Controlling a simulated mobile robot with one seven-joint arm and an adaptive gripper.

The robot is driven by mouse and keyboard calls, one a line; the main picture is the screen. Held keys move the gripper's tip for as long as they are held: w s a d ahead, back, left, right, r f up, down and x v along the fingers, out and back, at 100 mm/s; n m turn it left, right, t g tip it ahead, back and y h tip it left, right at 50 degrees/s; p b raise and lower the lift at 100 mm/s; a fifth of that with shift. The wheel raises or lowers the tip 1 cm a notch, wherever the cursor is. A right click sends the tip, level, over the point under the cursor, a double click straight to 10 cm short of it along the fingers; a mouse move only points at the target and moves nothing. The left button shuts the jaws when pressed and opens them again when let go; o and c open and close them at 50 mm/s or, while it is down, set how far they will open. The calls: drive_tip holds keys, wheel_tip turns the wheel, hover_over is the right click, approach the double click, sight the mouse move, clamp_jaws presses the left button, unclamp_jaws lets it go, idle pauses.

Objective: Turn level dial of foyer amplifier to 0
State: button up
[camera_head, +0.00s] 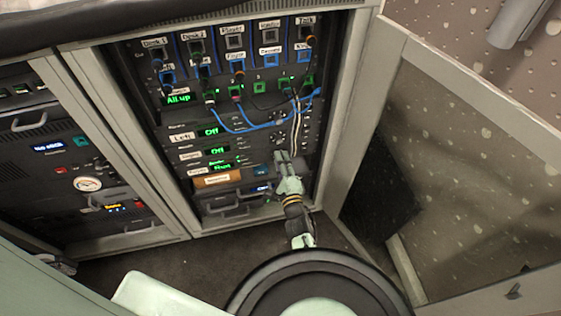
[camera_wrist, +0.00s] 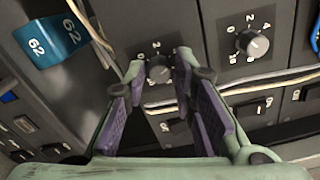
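A grey level dial (camera_wrist: 158,70) with a number scale sits on a dark panel in the wrist view. My gripper (camera_wrist: 161,65) is open, its two purple-padded fingers on either side of this dial, with small gaps showing. Its pointer is too small to read. A second dial (camera_wrist: 252,42) is on the panel to the right. In the head view my gripper (camera_head: 283,157) is at the right side of the lower amplifier rows and hides part of them. A small label (camera_head: 197,171), possibly "Foyer", marks the lowest row, beside a green display (camera_head: 221,167).
White and blue cables (camera_head: 297,125) hang close above my gripper; white cables also cross beside the dials. Above are labelled patch panels. A blue tag marked 62 (camera_wrist: 50,40) is at the left of the wrist view. An open cabinet door (camera_head: 470,150) stands at the right.

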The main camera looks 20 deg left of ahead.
clamp_jaws()
drive_tip(key=shift+n, duration=0.3)
drive_tip(key=n+p, duration=0.1)
drive_tip(key=n, duration=1.9)
drive_tip(key=shift+a+r+n+p, duration=0.1)
drive_tip(key=shift+n+p, duration=0.25)
drive_tip(key=shift+n, duration=0.05)
idle(0.6)
drive_tip(key=shift+o, duration=1.9)
unclamp_jaws()
